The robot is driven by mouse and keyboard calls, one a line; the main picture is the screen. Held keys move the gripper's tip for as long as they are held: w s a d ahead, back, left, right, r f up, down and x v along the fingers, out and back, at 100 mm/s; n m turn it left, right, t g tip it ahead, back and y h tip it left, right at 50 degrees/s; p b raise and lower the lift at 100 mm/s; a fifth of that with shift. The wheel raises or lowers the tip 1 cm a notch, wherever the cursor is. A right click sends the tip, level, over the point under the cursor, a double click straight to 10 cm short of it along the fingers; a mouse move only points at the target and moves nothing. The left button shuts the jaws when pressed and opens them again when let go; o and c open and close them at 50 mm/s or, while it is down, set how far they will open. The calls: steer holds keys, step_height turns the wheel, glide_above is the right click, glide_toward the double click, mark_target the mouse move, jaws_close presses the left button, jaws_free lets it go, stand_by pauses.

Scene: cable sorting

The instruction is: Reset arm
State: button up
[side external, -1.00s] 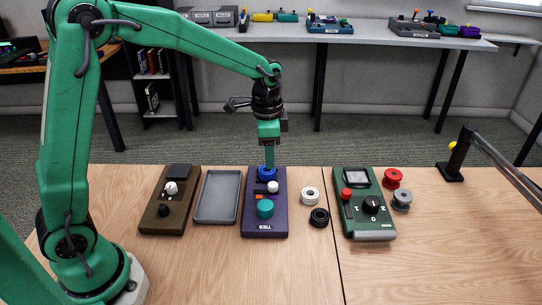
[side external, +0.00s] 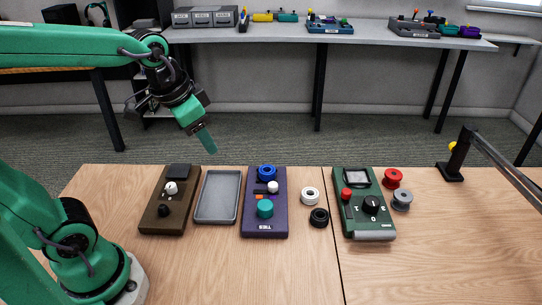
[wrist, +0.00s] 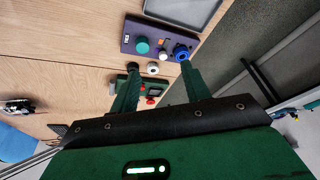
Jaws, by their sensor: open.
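My gripper (side external: 206,140) is raised in the air above the back edge of the table, over the grey tray's far side. In the wrist view its two green fingers (wrist: 160,88) are spread apart with nothing between them. The purple device (side external: 250,215) lies on the table with a blue spool-like knob (side external: 267,173), a white knob (side external: 272,187) and a teal knob (side external: 265,209). The purple device also shows at the top of the wrist view (wrist: 136,29).
The brown device (side external: 155,219), grey tray (side external: 217,221) and green device (side external: 374,235) rest on the table (side external: 290,275). White (side external: 310,195), black (side external: 319,217), red (side external: 392,178) and grey (side external: 402,199) spools lie loose. A lamp-like stand (side external: 455,160) is at right. The front table area is clear.

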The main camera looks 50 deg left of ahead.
steer(key=s+n+t, duration=0.1)
steer(key=s+n, duration=0.1)
steer(key=s, duration=0.4)
steer(key=shift+s+a+f, duration=0.15)
steer(key=shift+a+f, duration=0.05)
steer(key=shift+a, duration=0.1)
